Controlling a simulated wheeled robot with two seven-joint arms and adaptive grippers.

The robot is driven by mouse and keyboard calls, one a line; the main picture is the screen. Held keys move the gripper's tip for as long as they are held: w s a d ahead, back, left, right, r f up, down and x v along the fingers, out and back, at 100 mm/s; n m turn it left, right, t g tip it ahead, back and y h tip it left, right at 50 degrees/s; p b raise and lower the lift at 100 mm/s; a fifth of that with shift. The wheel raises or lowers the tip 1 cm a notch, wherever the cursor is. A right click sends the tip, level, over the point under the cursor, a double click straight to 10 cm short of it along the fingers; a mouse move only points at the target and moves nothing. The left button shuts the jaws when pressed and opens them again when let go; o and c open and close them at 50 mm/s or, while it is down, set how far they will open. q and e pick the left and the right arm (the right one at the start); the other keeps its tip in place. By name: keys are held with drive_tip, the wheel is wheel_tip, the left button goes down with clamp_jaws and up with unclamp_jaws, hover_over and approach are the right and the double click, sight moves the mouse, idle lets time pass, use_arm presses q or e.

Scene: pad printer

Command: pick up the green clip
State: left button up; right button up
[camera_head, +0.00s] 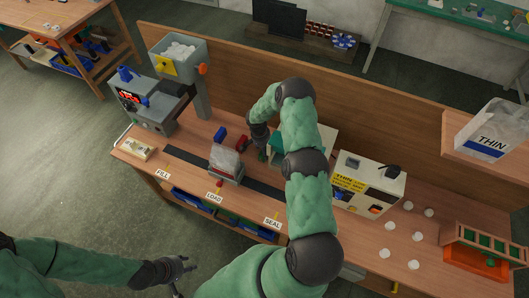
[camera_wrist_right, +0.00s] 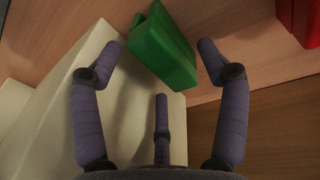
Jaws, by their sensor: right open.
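The green clip (camera_wrist_right: 162,48) lies on the wooden bench at the top middle of the right wrist view, beside a cream box. My right gripper (camera_wrist_right: 160,62) is open around the near part of the clip, with a finger to each side and a third below; I cannot tell if any finger touches it. In the head view, the right gripper (camera_head: 259,148) is down at the bench, and the clip shows as a small green patch (camera_head: 262,156) beneath it. My left gripper (camera_head: 182,275) is at the lower left, off the bench, with fingers apart and empty.
A red clip (camera_wrist_right: 302,18) lies to the right of the green one, and a blue clip (camera_head: 220,134) is further left. The cream box (camera_wrist_right: 50,110) borders the gripper.

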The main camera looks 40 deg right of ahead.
drive_tip(key=shift+f, duration=0.3)
drive_tip(key=c, duration=1)
drive_tip(key=shift+r, duration=0.1)
